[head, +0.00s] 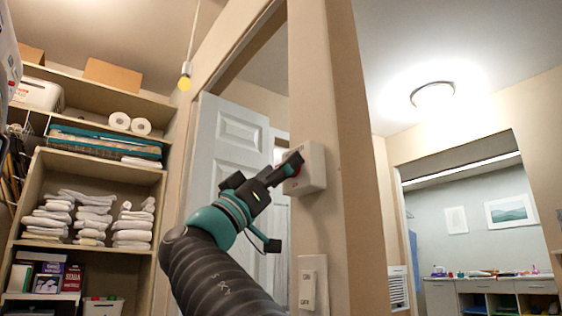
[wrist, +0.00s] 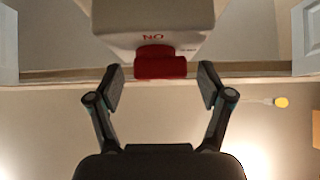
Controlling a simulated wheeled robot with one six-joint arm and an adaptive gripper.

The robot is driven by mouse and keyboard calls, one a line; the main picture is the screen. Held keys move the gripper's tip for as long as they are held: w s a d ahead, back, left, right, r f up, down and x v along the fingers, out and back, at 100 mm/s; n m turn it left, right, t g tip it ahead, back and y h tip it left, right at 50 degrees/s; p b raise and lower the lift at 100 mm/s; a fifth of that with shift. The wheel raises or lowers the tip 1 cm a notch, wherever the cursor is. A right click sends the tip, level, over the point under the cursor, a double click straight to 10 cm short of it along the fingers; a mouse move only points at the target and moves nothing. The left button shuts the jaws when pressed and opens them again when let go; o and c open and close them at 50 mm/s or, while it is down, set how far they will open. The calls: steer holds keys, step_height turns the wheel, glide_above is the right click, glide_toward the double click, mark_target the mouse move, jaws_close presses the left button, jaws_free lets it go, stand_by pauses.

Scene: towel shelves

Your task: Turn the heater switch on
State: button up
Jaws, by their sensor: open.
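A white switch box (head: 313,166) is mounted on the beige post, and it also shows in the wrist view (wrist: 120,42). In the wrist view it has red upside-down "ON" lettering and a red switch (wrist: 160,67) at its lower edge. In the head view the red switch is mostly hidden behind my gripper (head: 288,170). My gripper is open and empty at the box. In the wrist view its fingertips (wrist: 161,84) stand on either side of the red switch, with a gap on each side. I cannot tell its depth from the switch exactly.
A second white switch plate (head: 313,283) is lower on the same post (head: 338,210). A white door (head: 228,145) stands behind my arm. Shelves with towels (head: 92,217) are at left. A pull-cord with a yellow end (head: 184,83) hangs at upper left.

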steer(key=shift+w+d+r, duration=0.1)
steer(key=shift+d+r, duration=0.05)
steer(key=c, duration=1.2)
steer(key=shift+o, duration=0.2)
steer(key=shift+n+t+y, duration=0.4)
steer(key=shift+n+t, duration=0.2)
steer(key=shift+n, duration=0.2)
steer(key=n+y+p, duration=0.1)
steer(key=n+y, duration=0.5)
steer(key=n, duration=0.2)
steer(key=n+t+y+p, duration=0.1)
steer(key=n+y, duration=0.5)
steer(key=n, duration=0.2)
steer(key=n+y+p, duration=0.2)
steer(key=n+y, duration=0.4)
steer(key=n, duration=0.3)
steer(key=shift+s+d+t, duration=0.15)
steer(key=shift+s+t, duration=0.15)
steer(key=shift+n, duration=0.3)
